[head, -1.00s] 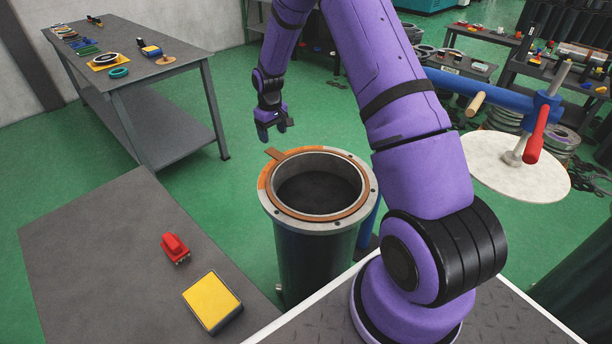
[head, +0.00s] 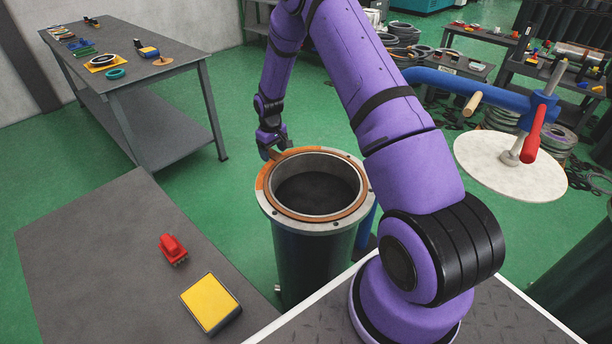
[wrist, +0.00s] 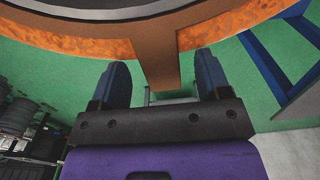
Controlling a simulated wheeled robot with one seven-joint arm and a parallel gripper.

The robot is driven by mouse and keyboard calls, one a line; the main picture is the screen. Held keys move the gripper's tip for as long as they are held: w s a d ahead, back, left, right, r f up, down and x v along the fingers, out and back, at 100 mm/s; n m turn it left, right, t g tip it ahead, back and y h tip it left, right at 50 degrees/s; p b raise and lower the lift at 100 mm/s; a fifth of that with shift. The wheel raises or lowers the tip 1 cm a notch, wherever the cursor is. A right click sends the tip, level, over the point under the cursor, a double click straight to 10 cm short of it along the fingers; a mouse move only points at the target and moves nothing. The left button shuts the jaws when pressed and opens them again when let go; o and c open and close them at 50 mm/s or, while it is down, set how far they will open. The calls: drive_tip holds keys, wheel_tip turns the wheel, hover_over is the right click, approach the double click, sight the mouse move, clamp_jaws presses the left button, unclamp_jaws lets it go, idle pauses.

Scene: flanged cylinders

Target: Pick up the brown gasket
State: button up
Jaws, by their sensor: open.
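The brown gasket (head: 272,199) is a thin ring lying on the flange of the dark upright cylinder (head: 312,258), around its opening. Its flat tab sticks out past the flange's far left edge. In the wrist view the gasket's tab (wrist: 157,62) runs down between the two fingers. My gripper (head: 270,153) is at the tab, at the far left of the flange. In the wrist view my gripper (wrist: 162,85) is open, with one finger on each side of the tab and a gap to each. Whether the fingers are level with the tab is hard to tell.
The flange has an orange, rusty-looking patch (head: 265,176). A grey table (head: 100,255) at front left bears a red part (head: 172,248) and a yellow-topped block (head: 210,302). A round white lid (head: 510,168) hangs from a blue arm (head: 465,88) at right.

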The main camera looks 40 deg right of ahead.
drive_tip(key=shift+c, duration=0.4)
drive_tip(key=c, duration=1)
